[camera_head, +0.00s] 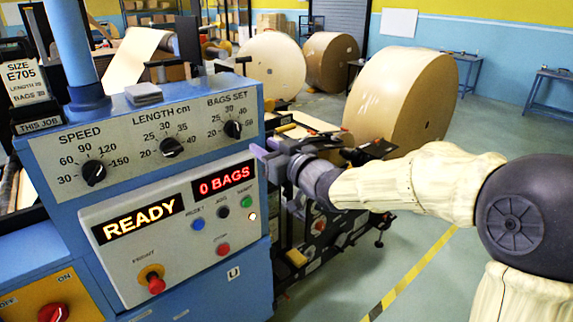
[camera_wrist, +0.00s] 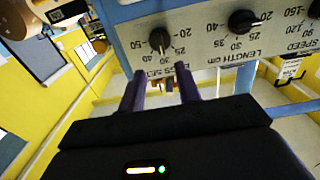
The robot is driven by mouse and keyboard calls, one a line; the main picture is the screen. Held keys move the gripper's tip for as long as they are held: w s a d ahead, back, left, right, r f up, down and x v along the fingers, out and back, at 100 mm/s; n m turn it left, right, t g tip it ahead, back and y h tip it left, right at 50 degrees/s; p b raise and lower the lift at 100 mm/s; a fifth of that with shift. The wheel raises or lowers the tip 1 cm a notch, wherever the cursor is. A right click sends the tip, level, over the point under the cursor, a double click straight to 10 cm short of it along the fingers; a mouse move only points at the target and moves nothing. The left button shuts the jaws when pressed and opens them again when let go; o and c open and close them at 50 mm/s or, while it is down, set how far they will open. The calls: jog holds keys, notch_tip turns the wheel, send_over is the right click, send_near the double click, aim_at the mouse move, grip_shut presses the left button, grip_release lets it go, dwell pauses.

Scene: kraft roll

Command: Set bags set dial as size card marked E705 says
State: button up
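The bags set dial (camera_head: 233,129) is a black knob at the right end of the blue machine's upper panel. It also shows in the wrist view (camera_wrist: 159,40), upside down, its white pointer toward the upper numbers of its scale; the exact mark is hard to read. The size card (camera_head: 26,78) at the far left reads E705, with length and bags lines too small to read surely. My gripper (camera_head: 262,151) is just right of the panel, below the dial. In the wrist view its two purple fingers (camera_wrist: 159,73) are apart, empty, with the dial beyond the gap.
The length dial (camera_head: 171,147) and speed dial (camera_head: 94,172) sit left on the same panel. Below are a READY display (camera_head: 138,219), a 0 BAGS display (camera_head: 224,181) and several buttons. Large paper rolls (camera_head: 400,98) stand behind. Open floor lies right.

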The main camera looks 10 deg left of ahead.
jog(key=v, duration=0.6)
jog(key=shift+s+d, duration=0.25)
jog(key=shift+d, duration=0.05)
jog(key=shift+f, duration=0.1)
jog(key=s+d+f+m+g+h, duration=0.15)
jog(key=d+f+m+h, duration=0.45)
jog(key=d+f+h, duration=0.75)
jog(key=s+d+f+m+g, duration=0.2)
jog(key=s+d+f+g, duration=0.1)
jog(key=s+d+f, duration=0.3)
jog(key=s+d+f+m+g, duration=0.2)
jog(key=s+d+f+g, duration=0.2)
jog(key=s, duration=0.6)
notch_tip(320, 180, down, 3)
jog(key=shift+s+d+r, duration=0.1)
jog(key=shift+s+d, duration=0.05)
jog(key=shift+d, duration=0.8)
